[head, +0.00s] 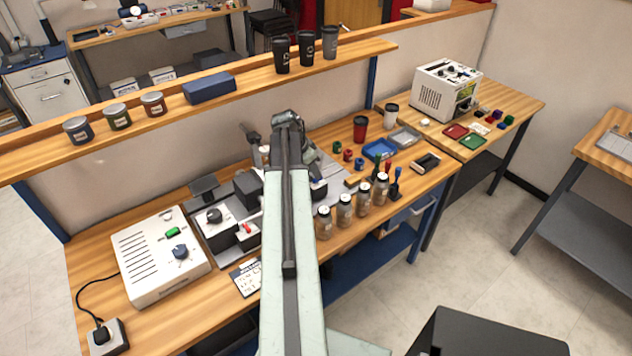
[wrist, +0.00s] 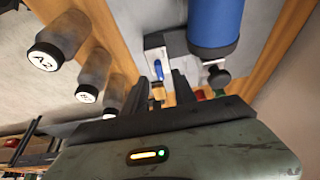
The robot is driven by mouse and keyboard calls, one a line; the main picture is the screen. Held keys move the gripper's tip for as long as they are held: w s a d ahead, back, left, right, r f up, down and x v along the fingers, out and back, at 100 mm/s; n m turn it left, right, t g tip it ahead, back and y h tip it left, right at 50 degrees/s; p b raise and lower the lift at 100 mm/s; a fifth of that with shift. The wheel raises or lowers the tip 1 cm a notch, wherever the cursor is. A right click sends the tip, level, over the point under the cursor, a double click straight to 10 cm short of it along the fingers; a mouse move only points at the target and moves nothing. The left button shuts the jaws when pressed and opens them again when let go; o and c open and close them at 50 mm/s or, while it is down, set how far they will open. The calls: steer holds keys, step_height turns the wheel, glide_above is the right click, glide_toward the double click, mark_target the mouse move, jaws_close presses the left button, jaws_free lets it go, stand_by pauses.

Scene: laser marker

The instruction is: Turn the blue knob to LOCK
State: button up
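In the wrist view my gripper (wrist: 160,88) is open, with two dark fingers apart and nothing clearly held between them. A small upright blue part (wrist: 158,70) on a white bracket shows just beyond the gap between the fingers. A large blue cylinder (wrist: 215,22) with a dark end stands to its right, above a dark round knob (wrist: 216,76). I cannot read any LOCK mark. My arm hides part of the machine in the head view.
Several labelled jars (head: 344,211) stand along the bench's front edge; some show at left in the wrist view (wrist: 62,38). A blue tray (head: 380,149) and red cup (head: 360,128) are to the right. A shelf (head: 240,88) runs behind the bench.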

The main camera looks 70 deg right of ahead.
steer(key=b+x, duration=0.2)
steer(key=x, duration=0.2)
steer(key=shift+a, duration=0.1)
steer(key=shift+r, duration=0.2)
steer(key=shift+s, duration=0.1)
jaws_close()
steer(key=n+t, duration=0.1)
steer(key=n, duration=0.2)
steer(key=shift+s+a+n, duration=0.1)
steer(key=shift+a+n, duration=0.05)
steer(key=shift+n, duration=0.25)
steer(key=n+t, duration=0.2)
steer(key=n, duration=0.3)
steer(key=shift+s, duration=0.2)
steer(key=n, duration=0.2)
steer(key=n+t, duration=0.2)
steer(key=n, duration=0.1)
steer(key=shift+s+d+n+y, duration=0.15)
steer(key=shift+d+n+y, duration=0.1)
steer(key=shift+n+y, duration=0.05)
steer(key=shift+n+t+y, duration=0.4)
steer(key=shift+n+t, duration=0.2)
steer(key=shift+n, duration=1.3)
